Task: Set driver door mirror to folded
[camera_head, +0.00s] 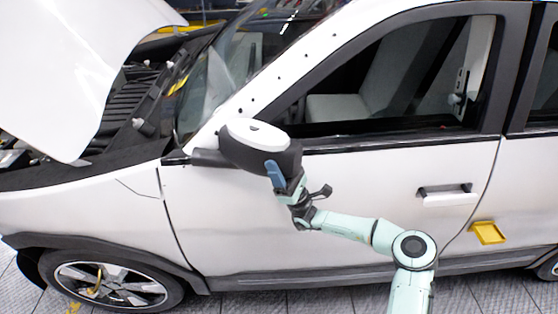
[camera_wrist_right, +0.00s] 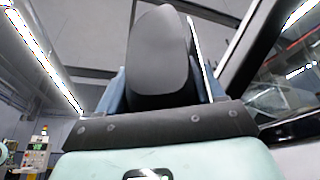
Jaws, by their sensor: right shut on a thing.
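The driver door mirror (camera_head: 252,146) has a white cap and a black housing. It stands out from the front corner of the white driver door (camera_head: 340,190), below the windscreen pillar. My right gripper (camera_head: 275,172) reaches up to the mirror's lower right side and is shut on it. In the right wrist view the dark mirror housing (camera_wrist_right: 160,55) sits between the blue fingers (camera_wrist_right: 160,92), partly hidden by the gripper body. The left gripper is in neither view.
The hood (camera_head: 85,60) is raised at the left over the open engine bay. A door handle (camera_head: 445,193) and a yellow tray-like piece (camera_head: 488,233) are at the right. The front wheel (camera_head: 112,285) is at lower left. Tiled floor shows along the bottom.

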